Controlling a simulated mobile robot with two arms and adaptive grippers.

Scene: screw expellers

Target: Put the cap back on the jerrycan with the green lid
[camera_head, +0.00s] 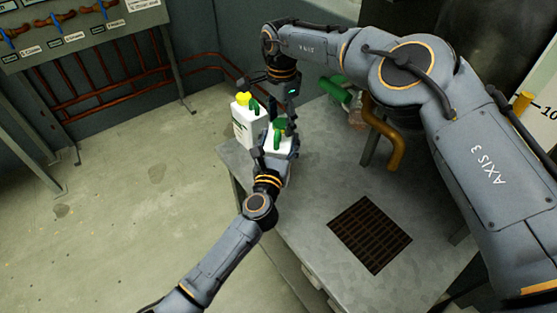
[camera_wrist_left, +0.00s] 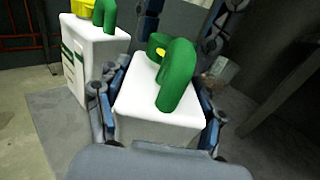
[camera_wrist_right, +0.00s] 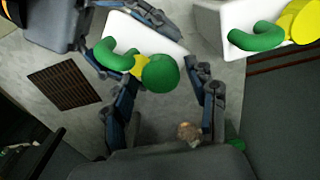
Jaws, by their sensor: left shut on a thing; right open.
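A second white jerrycan (camera_head: 246,128) with a yellow lid stands close behind, to the left. A grate (camera_head: 369,234) is set in the grey table (camera_head: 315,190). A green object (camera_head: 331,88) and an orange pipe (camera_head: 385,140) are at the back. The table's middle is clear.

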